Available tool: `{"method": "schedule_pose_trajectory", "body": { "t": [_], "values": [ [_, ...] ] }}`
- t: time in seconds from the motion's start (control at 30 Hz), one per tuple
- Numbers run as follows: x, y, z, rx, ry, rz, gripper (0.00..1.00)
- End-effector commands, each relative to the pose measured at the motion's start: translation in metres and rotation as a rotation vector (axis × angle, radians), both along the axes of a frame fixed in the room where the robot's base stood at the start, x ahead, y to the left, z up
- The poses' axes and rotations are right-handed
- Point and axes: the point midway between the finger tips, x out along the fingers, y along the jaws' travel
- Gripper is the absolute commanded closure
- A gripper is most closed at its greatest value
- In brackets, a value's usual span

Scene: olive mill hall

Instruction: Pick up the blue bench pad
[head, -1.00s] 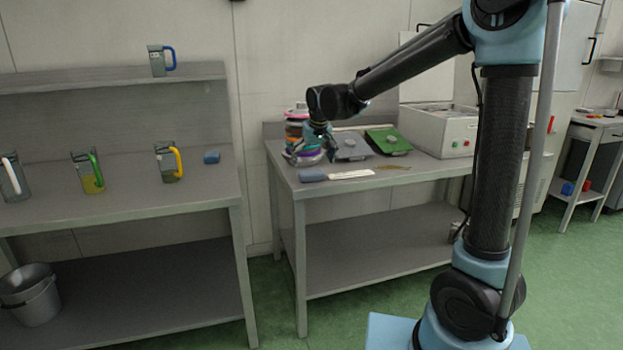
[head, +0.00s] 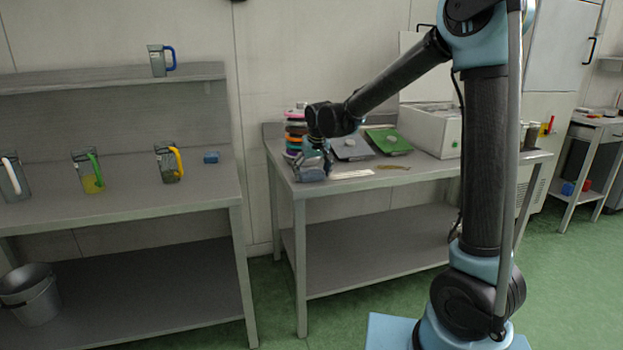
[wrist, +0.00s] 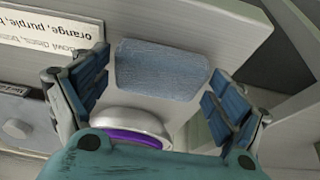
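A blue-grey pad (wrist: 160,68) lies flat near the front edge of the middle bench, between the fingers in the wrist view. In the head view it is mostly hidden behind my gripper (head: 313,170), at the bench's front left corner. My gripper (wrist: 157,72) is open above the pad, one finger toward each short end. The fingers do not appear closed on it; I cannot tell the exact height. Another small blue block (head: 211,157) lies on the left table.
A stack of coloured lids (head: 294,132) stands just behind my gripper; a bowl with a purple ring (wrist: 135,138) is close by. A printed white strip (wrist: 45,40) lies beside the pad. A green board (head: 388,141) and grey box (head: 430,130) stand farther right.

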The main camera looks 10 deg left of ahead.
Motion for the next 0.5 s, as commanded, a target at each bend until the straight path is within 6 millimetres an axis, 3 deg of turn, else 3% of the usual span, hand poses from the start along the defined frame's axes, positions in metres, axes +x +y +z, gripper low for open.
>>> {"method": "schedule_pose_trajectory", "body": {
  "t": [0.07, 0.5],
  "values": [
    [0.0, 0.0, 0.0001, 0.0, 0.0, 0.0, 0.37],
    [-0.0001, 0.0, 0.0046, 0.0, 0.0, 0.0, 0.38]
  ]
}}
